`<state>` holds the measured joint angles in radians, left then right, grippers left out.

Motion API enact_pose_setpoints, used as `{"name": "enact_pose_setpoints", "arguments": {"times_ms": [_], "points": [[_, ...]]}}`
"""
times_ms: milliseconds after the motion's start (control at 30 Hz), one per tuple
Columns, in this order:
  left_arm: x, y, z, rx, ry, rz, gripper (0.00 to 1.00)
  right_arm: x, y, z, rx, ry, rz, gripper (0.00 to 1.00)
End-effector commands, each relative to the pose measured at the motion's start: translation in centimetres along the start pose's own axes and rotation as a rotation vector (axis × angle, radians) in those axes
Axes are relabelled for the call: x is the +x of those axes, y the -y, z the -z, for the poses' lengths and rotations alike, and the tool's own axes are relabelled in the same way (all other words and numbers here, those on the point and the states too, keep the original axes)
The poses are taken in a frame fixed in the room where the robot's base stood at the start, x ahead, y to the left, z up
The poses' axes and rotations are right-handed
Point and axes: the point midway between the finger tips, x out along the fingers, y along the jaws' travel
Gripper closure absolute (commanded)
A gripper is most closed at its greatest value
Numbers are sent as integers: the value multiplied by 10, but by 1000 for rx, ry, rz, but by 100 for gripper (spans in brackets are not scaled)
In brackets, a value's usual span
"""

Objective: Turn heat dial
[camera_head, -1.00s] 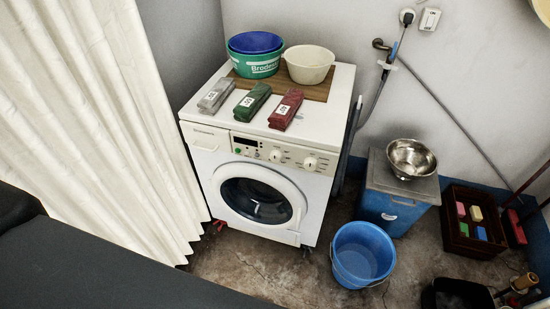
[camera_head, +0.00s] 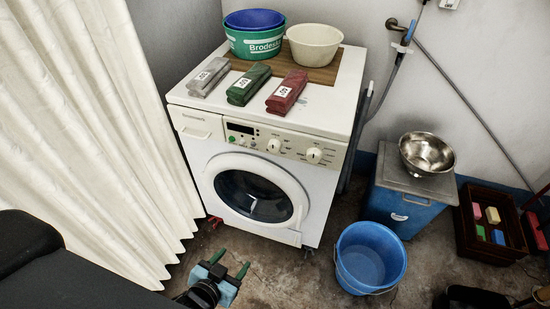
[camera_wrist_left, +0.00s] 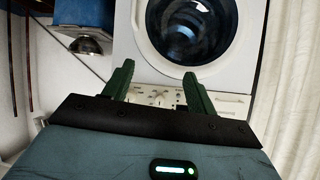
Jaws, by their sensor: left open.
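The white washing machine (camera_head: 215,165) has a control panel along its upper front with two round white dials, a left one (camera_head: 274,145) and a right one (camera_head: 314,155). I cannot read which is the heat dial. My left gripper (camera_head: 231,262) is open and empty, low in front of the machine and well below the panel. In the left wrist view, which is upside down, the open green fingers (camera_wrist_left: 159,70) point toward the machine. The round door (camera_wrist_left: 190,30) is above them, and the panel with small knobs shows partly between and behind them. My right gripper is not in view.
A blue bucket (camera_head: 370,258) stands on the floor right of the machine. A blue cabinet (camera_head: 400,205) with a steel bowl (camera_head: 427,152) stands behind it. A white curtain (camera_head: 85,130) hangs at left. Tubs and wrapped bars sit on the machine top.

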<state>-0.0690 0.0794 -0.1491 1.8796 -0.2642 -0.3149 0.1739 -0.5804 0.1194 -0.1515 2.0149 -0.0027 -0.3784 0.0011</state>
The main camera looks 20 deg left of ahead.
Motion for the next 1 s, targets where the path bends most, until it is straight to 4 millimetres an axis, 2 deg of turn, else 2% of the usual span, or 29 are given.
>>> {"name": "enact_pose_setpoints", "arguments": {"times_ms": [33,200,300,400,500,633,867,1000], "points": [[26,3,6,9,-41,15,43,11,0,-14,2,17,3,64],[86,17,62,37,-198,68,43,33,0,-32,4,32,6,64],[115,25,101,52,-291,99,43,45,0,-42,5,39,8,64],[134,32,138,66,-374,125,43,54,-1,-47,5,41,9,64],[146,38,167,75,-438,145,43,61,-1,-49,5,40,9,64],[152,41,190,82,-484,160,43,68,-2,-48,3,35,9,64],[153,43,198,84,-497,164,43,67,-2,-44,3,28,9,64],[159,44,202,84,-497,164,43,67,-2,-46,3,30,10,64]]}}
